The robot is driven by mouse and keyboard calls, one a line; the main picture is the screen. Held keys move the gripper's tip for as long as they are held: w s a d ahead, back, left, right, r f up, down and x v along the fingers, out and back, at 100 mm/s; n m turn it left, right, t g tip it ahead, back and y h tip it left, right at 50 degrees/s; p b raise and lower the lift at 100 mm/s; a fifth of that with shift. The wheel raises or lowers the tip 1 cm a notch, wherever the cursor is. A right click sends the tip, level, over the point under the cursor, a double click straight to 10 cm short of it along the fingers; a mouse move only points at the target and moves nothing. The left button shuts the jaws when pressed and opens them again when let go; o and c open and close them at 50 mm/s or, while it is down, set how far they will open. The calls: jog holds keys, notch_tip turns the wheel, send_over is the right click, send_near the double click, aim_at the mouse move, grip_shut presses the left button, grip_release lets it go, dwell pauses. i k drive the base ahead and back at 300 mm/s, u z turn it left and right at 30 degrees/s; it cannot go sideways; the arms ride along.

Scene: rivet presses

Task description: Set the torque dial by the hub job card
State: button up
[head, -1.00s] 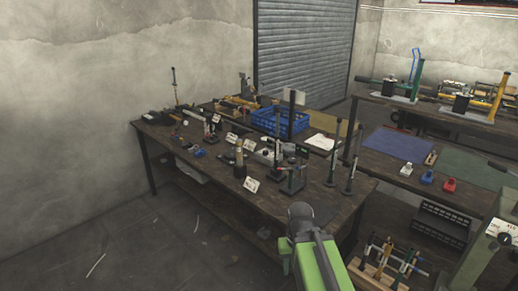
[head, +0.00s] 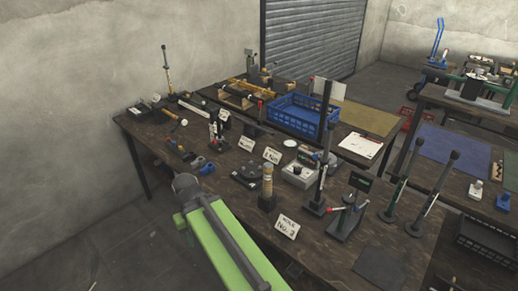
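A grey box-like device (head: 299,174) with a pale round top stands mid-bench; I cannot tell whether it carries the torque dial, and no dial reading is legible. A white sheet (head: 360,145) with a red mark lies towards the back right of the bench; its text is too small to read, so I cannot tell whether it is the hub job card. My green arm link with its dark grey end (head: 185,183) reaches up from the bottom over the bench's front edge. No gripper fingers show.
The dark wooden bench (head: 340,240) holds tall black-handled tools (head: 436,192), a brass-coloured cylinder (head: 267,187), a small sign reading No. 2 (head: 287,226), other small signs and a blue crate (head: 298,116). Another bench with a blue mat (head: 450,148) stands at right. Floor at lower left is clear.

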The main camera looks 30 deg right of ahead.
aim_at(297, 170)
jog(key=i, duration=1.15)
jog(key=z, duration=0.1)
